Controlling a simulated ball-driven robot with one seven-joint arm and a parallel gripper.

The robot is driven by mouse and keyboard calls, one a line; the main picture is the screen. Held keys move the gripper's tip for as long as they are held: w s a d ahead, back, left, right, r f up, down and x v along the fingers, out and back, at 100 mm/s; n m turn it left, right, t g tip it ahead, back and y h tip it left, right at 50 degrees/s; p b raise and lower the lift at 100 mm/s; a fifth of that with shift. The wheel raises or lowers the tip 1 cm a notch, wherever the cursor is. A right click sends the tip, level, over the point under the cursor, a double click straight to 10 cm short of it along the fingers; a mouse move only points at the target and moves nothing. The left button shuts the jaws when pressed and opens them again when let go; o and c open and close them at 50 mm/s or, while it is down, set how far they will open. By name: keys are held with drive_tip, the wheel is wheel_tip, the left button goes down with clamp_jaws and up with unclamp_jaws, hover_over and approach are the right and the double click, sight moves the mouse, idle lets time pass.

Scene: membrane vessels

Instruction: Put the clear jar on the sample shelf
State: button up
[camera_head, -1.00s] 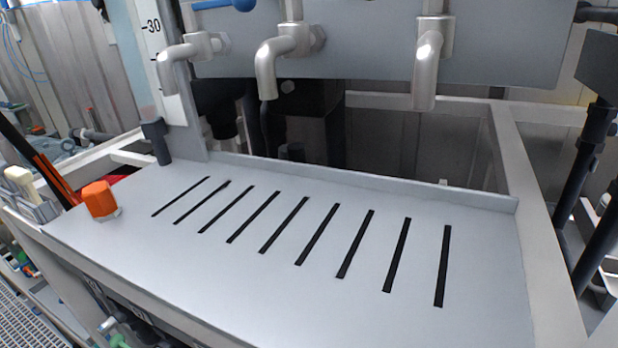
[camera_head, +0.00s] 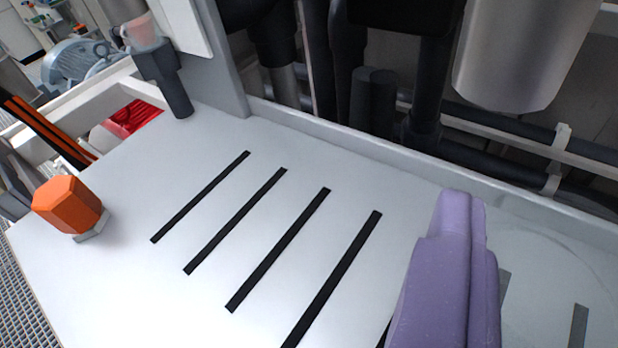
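The pale shelf surface with several black slots (camera_head: 170,290) fills the lower picture; I take it as the sample shelf. A purple padded finger of my gripper (camera_head: 445,285) stands over its right part. To the finger's right, a faint see-through rounded form, apparently the clear jar (camera_head: 560,262), lies over the shelf; the slots behind it look greyed. It appears held against the finger, above the surface, but its base and right side are cut off or too faint to tell. The other finger is not clearly seen.
An orange hexagonal knob (camera_head: 68,206) stands at the shelf's left edge. A raised lip (camera_head: 340,138) runs along the back, with dark pipes (camera_head: 372,100) behind it. A large metal cylinder (camera_head: 520,50) hangs at upper right. The left slotted part is clear.

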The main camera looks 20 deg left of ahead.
drive_tip(key=shift+w+a+f, duration=0.1)
drive_tip(key=shift+w+a, duration=0.3)
drive_tip(key=shift+a, duration=0.2)
drive_tip(key=shift+w+a+f, duration=0.1)
drive_tip(key=shift+w+a, duration=0.25)
drive_tip(key=shift+a, duration=0.25)
drive_tip(key=shift+w+a+f, duration=0.15)
drive_tip(key=shift+a+f, duration=0.05)
drive_tip(key=shift+f, duration=0.05)
wheel_tip(320, 180, down, 3)
drive_tip(key=shift+f+b, duration=0.1)
drive_tip(key=shift+b, duration=0.65)
drive_tip(key=shift+r, duration=0.2)
drive_tip(key=shift+f, duration=0.15)
drive_tip(key=o, duration=0.7)
drive_tip(key=shift+f, duration=0.1)
drive_tip(key=o, duration=0.5)
drive_tip(key=shift+c, duration=0.2)
